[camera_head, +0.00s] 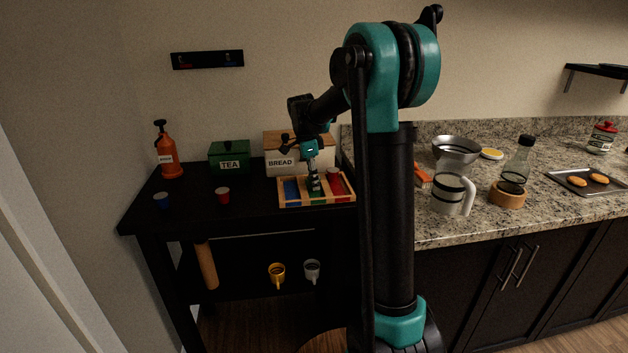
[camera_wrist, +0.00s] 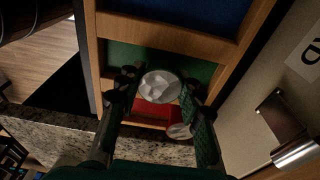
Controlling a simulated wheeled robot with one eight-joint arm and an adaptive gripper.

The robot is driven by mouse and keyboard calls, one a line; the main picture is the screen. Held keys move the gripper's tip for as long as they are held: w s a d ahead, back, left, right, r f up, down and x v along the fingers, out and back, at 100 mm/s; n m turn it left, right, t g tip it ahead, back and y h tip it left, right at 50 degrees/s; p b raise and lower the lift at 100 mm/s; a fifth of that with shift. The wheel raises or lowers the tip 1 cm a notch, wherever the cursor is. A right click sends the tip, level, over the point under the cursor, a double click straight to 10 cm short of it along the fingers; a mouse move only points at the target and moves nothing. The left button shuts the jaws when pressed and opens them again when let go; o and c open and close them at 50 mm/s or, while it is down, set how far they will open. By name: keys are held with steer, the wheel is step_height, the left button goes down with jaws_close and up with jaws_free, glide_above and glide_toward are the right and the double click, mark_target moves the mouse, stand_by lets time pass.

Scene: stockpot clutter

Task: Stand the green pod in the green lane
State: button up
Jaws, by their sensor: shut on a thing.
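The wooden tray (camera_head: 318,204) on the dark table has a blue lane (camera_head: 291,190), a green lane and a red lane. In the wrist view the blue lane (camera_wrist: 215,14) is at the top, the green lane (camera_wrist: 130,56) in the middle and the red lane (camera_wrist: 152,112) below. My gripper (camera_head: 314,180) points down over the green lane. It is shut on the green pod, whose pale round top (camera_wrist: 160,86) shows between the fingers; its side is mostly hidden. I cannot tell whether its base touches the lane floor.
A red pod (camera_head: 333,175) stands in the red lane; its pale top (camera_wrist: 180,131) is close to one finger. A blue pod (camera_head: 163,201) and another red pod (camera_head: 222,196) stand on the table to the left. The bread box (camera_head: 284,160) and tea box (camera_head: 229,155) stand behind.

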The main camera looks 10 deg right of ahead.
mark_target(309, 178)
steer(key=shift+f, duration=0.15)
steer(key=o, duration=0.8)
step_height(309, 178, up, 12)
steer(key=a, duration=0.2)
steer(key=s+d+f+n+t, duration=0.1)
steer(key=s+d+f+n, duration=0.1)
steer(key=s+f+n, duration=0.4)
steer(key=s+d+f+n+t+y, duration=0.1)
steer(key=s+f+n, duration=0.5)
steer(key=s, duration=0.8)
steer(key=s+d+f+n+t, duration=0.2)
steer(key=s+f+n, duration=0.4)
steer(key=s+f, duration=0.4)
steer(key=shift+s+d+f+y, duration=0.15)
steer(key=shift+d+f, duration=0.1)
steer(key=shift+f, duration=0.15)
steer(key=shift+s+d+f+y, duration=0.1)
steer(key=shift+d+f+y, duration=0.05)
steer(key=shift+d+f, duration=0.15)
